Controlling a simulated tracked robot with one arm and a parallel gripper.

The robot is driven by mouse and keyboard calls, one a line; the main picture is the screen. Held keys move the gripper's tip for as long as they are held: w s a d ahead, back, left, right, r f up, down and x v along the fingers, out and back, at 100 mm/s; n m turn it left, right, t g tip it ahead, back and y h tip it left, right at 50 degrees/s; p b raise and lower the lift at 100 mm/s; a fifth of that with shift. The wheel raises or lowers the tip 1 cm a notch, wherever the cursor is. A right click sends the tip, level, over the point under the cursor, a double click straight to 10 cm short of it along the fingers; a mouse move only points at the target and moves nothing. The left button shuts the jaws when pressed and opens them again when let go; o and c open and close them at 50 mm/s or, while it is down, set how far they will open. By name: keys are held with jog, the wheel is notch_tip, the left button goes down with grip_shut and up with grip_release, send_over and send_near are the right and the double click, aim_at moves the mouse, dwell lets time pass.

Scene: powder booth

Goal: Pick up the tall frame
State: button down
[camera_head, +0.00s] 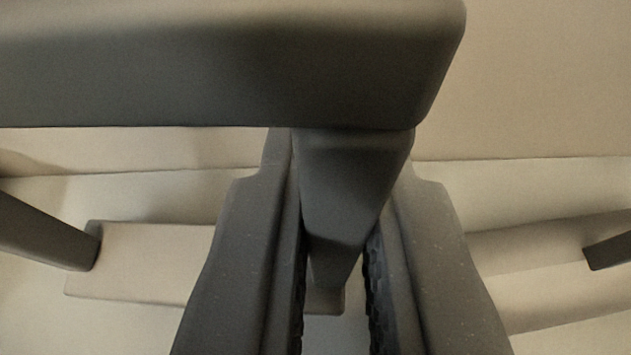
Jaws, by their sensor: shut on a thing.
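The tall frame (230,65) is dark grey. Its thick, round-edged bar crosses the upper part of the head view, from the left edge to right of centre. A post of it runs down from the right end of the bar, tapering away from the camera. My gripper (345,190) reaches in from the bottom with one dark finger on each side of this post. It is shut on the post, with ridged pads on the inner faces. The frame's far left portion is out of view. I cannot tell whether it is lifted.
A pale beige block (140,268) lies at the left, with a dark bar (45,232) ending at it. Another beige piece (535,262) lies at the right, with a dark bar end (610,250) at the edge. A plain beige surface (545,75) fills the background.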

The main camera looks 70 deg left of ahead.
notch_tip(320, 180, up, 6)
jog(key=shift+f+p, duration=0.15)
jog(key=shift+p, duration=0.25)
jog(key=s+d, duration=0.3)
jog(key=d, duration=0.6)
jog(key=s+d, duration=0.4)
jog(key=d, duration=0.5)
jog(key=shift+s, duration=0.3)
